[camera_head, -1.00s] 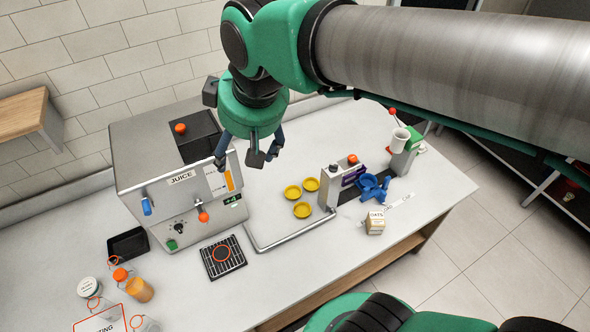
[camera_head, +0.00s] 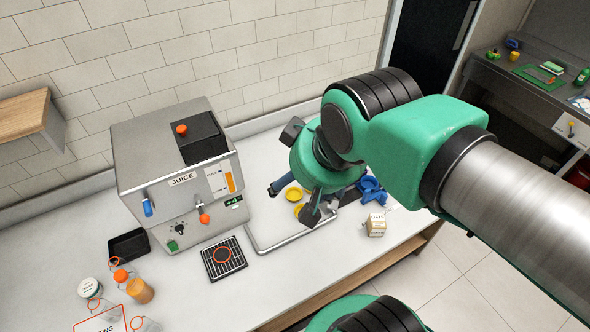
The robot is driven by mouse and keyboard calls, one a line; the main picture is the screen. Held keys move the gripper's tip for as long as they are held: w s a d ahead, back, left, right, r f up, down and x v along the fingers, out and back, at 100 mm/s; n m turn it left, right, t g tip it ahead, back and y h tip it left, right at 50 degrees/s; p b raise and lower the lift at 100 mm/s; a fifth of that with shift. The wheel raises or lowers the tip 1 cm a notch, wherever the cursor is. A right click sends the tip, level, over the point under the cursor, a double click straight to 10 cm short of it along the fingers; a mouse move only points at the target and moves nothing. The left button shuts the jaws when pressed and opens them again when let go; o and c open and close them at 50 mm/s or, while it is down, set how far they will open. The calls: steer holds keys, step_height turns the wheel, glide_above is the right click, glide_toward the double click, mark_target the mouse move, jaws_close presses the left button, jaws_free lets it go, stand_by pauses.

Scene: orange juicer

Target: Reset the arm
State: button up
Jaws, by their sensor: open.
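My gripper (camera_head: 291,203) hangs above the table, to the right of the grey juicer (camera_head: 172,160). Its fingers are spread open and I see nothing between them. The gripper and my green wrist cover part of the yellow dishes (camera_head: 293,194) and most of the dispenser behind them. My arm reaches in from the right side of the picture. The gripper looks apart from the juicer.
A drip grid (camera_head: 223,258) lies before the juicer. A black tray (camera_head: 128,245), an orange bottle (camera_head: 139,290) and a white-lidded jar (camera_head: 90,288) stand at left. An oats box (camera_head: 376,224) and a blue object (camera_head: 371,190) stand at right.

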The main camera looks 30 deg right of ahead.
steer(key=shift+f, duration=0.1)
step_height(320, 180, down, 12)
steer(key=b, duration=1.2)
